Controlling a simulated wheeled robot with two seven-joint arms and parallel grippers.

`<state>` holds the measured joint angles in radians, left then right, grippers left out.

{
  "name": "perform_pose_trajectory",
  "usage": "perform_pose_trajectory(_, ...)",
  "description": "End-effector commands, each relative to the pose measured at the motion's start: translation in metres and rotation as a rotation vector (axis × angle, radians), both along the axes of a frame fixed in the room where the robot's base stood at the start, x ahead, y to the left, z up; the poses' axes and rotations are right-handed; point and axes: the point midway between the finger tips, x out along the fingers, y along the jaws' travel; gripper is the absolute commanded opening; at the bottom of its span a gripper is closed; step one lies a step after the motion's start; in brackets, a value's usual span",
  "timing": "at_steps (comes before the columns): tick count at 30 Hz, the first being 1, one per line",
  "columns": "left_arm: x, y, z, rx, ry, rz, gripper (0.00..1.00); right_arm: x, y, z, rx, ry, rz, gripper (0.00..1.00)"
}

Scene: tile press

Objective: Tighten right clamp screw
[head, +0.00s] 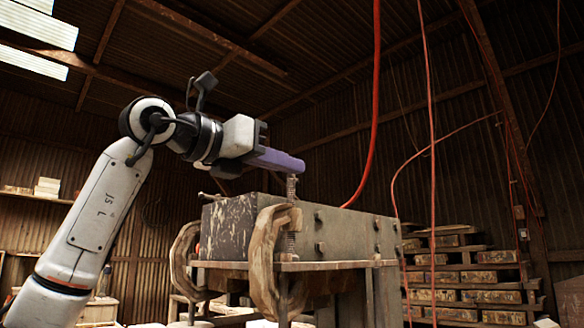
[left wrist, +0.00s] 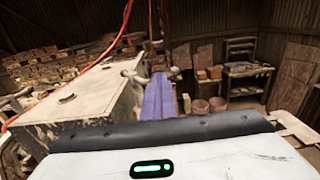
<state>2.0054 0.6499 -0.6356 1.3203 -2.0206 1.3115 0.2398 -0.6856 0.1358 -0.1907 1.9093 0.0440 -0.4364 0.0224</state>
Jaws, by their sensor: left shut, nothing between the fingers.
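The tile press is a big worn grey metal box (head: 345,232) on a stand in the head view; its pale top shows in the left wrist view (left wrist: 85,98). The right clamp (head: 262,262) is a rusty C-shape on the near end of the press, with its threaded screw (head: 291,222) upright. A second, similar clamp (head: 184,262) sits to its left. My left gripper (head: 296,164) has purple fingers, shut and empty, lying just above the screw's top end; whether they touch is unclear. The fingers also show in the left wrist view (left wrist: 158,88). My right gripper is out of view.
Red hoses (head: 374,110) hang to the right of the gripper and behind the press. Wooden racks stacked with tiles (head: 470,278) stand at the back right. In the left wrist view, shelves (left wrist: 245,70) and round pots (left wrist: 208,105) stand beyond the press.

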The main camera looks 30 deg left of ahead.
Motion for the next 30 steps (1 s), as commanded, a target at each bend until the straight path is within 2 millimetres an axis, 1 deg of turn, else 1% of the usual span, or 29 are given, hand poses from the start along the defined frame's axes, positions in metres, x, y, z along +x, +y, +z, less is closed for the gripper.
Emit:
perform_pose_trajectory(1, 0.003, 0.011, 0.003, -0.009, -0.004, 0.019, 0.00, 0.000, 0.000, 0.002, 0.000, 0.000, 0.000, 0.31)
perform_pose_trajectory(9, 0.007, 0.022, 0.002, -0.007, -0.003, 0.021, 0.00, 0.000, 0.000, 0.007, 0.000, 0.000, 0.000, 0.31)
perform_pose_trajectory(14, 0.006, 0.019, 0.001, -0.005, -0.003, 0.017, 0.00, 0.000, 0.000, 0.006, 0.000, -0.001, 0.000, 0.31)
perform_pose_trajectory(24, 0.002, 0.007, 0.001, -0.005, -0.004, 0.014, 0.00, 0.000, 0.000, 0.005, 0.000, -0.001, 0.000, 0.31)
perform_pose_trajectory(26, -0.001, 0.008, 0.001, -0.005, -0.004, 0.014, 0.00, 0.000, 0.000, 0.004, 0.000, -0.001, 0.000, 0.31)
perform_pose_trajectory(30, -0.013, 0.013, 0.001, -0.006, -0.006, 0.015, 0.00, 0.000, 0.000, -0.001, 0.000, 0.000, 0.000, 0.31)
